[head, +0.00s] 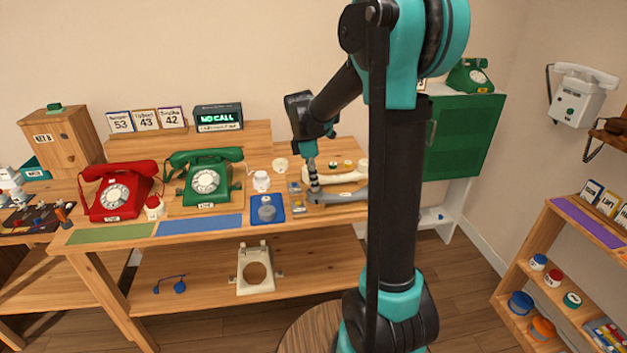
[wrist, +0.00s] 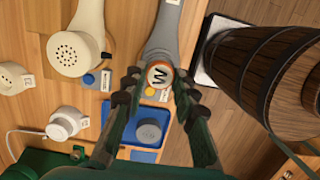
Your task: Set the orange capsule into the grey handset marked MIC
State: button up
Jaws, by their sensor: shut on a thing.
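The grey handset (head: 347,196) lies on the bench top in the head view. In the wrist view its grey body (wrist: 172,22) runs up from between my fingers. My gripper (head: 314,188) is at the handset's left end in the head view. In the wrist view my gripper (wrist: 157,88) is shut around the orange-rimmed capsule (wrist: 158,76), which has a pale face with a dark letter like W or M. The capsule is over the handset's near end. I cannot tell whether it is seated or just above. The MIC mark is not readable.
A cream handset (wrist: 75,50) lies beside the grey one. Green (head: 205,180) and red (head: 117,190) telephones stand left. A wooden barrel (wrist: 268,75) fills the wrist view's right.

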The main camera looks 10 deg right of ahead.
jog(key=shift+f, duration=0.6)
dwell(0.3)
jog(key=o, duration=1.1)
jog(key=r, duration=0.4)
jog(key=a+r, duration=0.1)
jog(key=r, duration=0.3)
jog(key=a+r, duration=0.1)
jog(key=r, duration=0.3)
jog(key=shift+d, duration=0.1)
jog(key=s+d+f+m+t, duration=0.1)
jog(key=s+d+f+m, duration=0.1)
jog(key=s+f+m, duration=0.4)
jog(key=s+d+f+m+t+y, duration=0.1)
jog(key=s+d+f+m, duration=0.1)
jog(key=s+f+m, duration=0.4)
jog(key=s+d+f+m+t, duration=0.2)
jog(key=s+f+m, duration=0.4)
jog(key=s, duration=0.4)
jog(key=shift+f+y, duration=0.15)
jog(key=shift+y, duration=0.25)
